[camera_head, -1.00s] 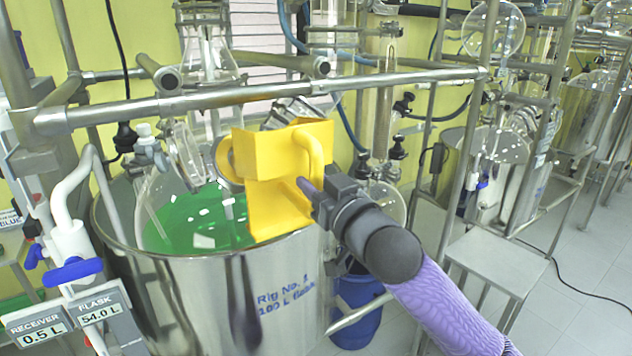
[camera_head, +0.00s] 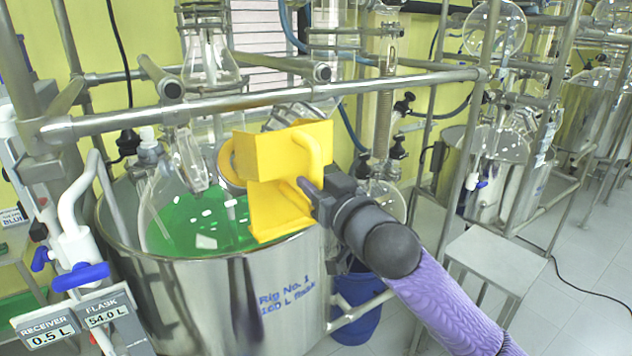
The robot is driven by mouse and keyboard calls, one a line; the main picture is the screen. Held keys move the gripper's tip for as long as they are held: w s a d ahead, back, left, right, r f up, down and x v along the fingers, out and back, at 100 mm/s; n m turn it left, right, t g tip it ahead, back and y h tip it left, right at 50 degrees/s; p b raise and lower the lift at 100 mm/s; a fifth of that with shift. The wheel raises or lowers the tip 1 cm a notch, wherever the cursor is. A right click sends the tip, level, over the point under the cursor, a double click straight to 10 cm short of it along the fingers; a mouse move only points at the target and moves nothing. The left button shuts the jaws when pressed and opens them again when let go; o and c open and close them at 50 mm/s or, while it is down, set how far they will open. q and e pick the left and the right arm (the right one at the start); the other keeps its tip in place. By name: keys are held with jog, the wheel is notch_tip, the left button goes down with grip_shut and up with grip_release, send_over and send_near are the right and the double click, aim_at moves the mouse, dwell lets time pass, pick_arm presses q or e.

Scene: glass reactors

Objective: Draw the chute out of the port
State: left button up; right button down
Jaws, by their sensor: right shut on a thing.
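The yellow chute (camera_head: 270,160) is in front of the glass reactor's neck, above the rim of the steel vessel. Its round spout end (camera_head: 228,165) points left toward the flask's glass necks. I cannot tell whether the spout is inside the port, which the chute and glass partly hide. My right gripper (camera_head: 312,190) is shut on the chute's handle (camera_head: 312,152) at its right side. The flask (camera_head: 200,215) holds green liquid and sits inside the steel vessel (camera_head: 215,290). My left gripper is not in view.
A horizontal steel rail (camera_head: 270,95) runs just above and behind the chute. Glass necks and clamps crowd the left. A blue drum (camera_head: 357,310) stands below right, and a steel step (camera_head: 495,258) stands further right. Open floor lies at the far right.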

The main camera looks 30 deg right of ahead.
aim_at(320, 160)
jog(key=shift+s+r, duration=0.1)
jog(key=shift+r, duration=0.05)
jog(key=shift+s+d+r+p, duration=0.1)
jog(key=shift+s+r+p, duration=0.85)
jog(key=shift+s+p, duration=0.15)
jog(key=shift+s+d+r+p, duration=0.1)
jog(key=shift+s+r+p, duration=0.85)
jog(key=shift+s, duration=0.2)
